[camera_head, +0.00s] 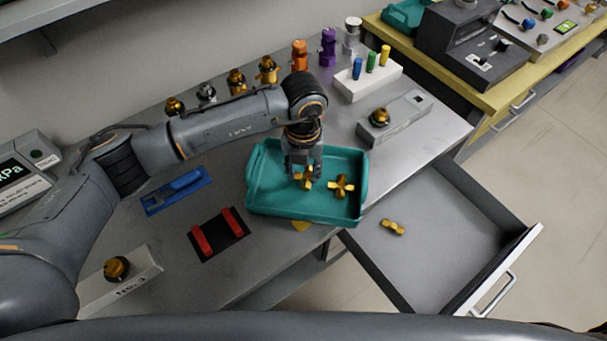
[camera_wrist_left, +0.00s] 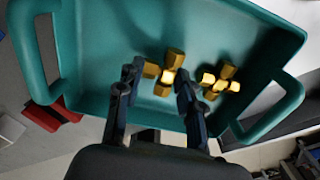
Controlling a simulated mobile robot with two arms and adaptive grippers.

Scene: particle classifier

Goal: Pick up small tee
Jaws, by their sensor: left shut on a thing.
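My left gripper (camera_head: 304,172) points down into the teal tray (camera_head: 262,175). Its fingers (camera_wrist_left: 155,85) are shut on a small gold tee (camera_head: 307,183), which shows between the fingertips in the left wrist view (camera_wrist_left: 174,60). The tee is low over the tray floor; I cannot tell whether it touches it. A second gold fitting (camera_head: 341,186), cross-shaped, lies in the tray to the right of the tee, and it also shows in the left wrist view (camera_wrist_left: 226,71). My right gripper is not in view.
An open drawer (camera_head: 440,240) at the right holds one gold fitting (camera_head: 393,227). A red-and-black holder (camera_head: 217,234) and a blue tool (camera_head: 177,191) lie left of the tray. Several fittings stand along the back, beside a white block (camera_head: 368,80). A grey device (camera_head: 395,120) stands behind the tray.

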